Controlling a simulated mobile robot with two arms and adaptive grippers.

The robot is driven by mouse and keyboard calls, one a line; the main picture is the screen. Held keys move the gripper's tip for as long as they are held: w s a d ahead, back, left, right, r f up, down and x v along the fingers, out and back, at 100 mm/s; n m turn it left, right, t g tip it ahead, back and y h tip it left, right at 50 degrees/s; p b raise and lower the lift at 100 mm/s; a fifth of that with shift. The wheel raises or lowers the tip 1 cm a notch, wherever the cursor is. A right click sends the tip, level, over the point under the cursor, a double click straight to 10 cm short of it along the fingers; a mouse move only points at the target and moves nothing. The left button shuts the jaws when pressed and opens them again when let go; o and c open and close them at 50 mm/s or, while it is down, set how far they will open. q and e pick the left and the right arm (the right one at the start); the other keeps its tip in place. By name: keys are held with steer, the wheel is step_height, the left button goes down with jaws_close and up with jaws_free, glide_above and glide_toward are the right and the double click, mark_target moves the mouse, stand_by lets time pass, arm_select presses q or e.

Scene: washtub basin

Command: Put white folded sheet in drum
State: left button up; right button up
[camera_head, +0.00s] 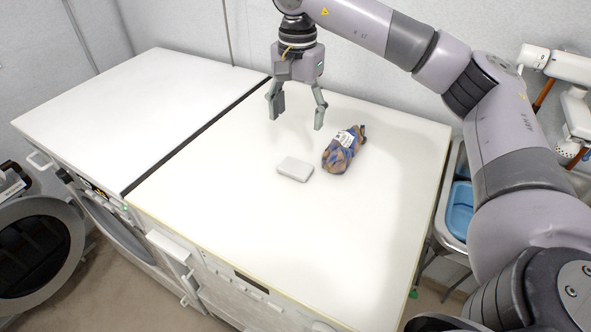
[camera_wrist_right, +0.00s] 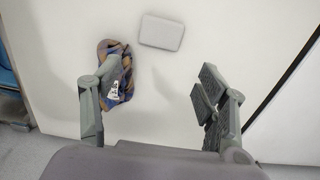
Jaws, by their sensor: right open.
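The white folded sheet (camera_head: 295,169) is a small pale, flat rectangle lying on the white machine top. In the wrist view it (camera_wrist_right: 162,32) lies ahead of the fingers and apart from them. My right gripper (camera_head: 298,112) is open and empty, pointing down above the top, behind the sheet in the head view. Its fingers (camera_wrist_right: 148,90) are spread wide in the wrist view. At the lower left is a front-loading machine with a round door (camera_head: 38,250) standing open; the drum inside is mostly hidden from above. My left gripper is not in view.
A blue and brown patterned cloth bundle (camera_head: 340,155) with a white label lies just right of the sheet; it also shows by the left finger in the wrist view (camera_wrist_right: 126,82). A blue basin (camera_head: 460,208) stands at the right. The left machine top (camera_head: 140,100) is clear.

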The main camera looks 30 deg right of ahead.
glide_above(296, 165)
step_height(296, 165, down, 8)
steer(key=shift+d+p, duration=0.15)
steer(key=shift+p, duration=0.15)
step_height(296, 165, down, 4)
steer(key=shift+s+f+p, duration=0.1)
steer(key=shift+s+p, duration=0.05)
steer(key=shift+p, duration=0.35)
steer(key=shift+f, duration=0.55)
steer(key=shift+c, duration=0.6)
steer(key=c, duration=0.4)
steer(key=shift+o, duration=0.2)
steer(key=shift+r, duration=0.1)
steer(key=shift+r, duration=0.1)
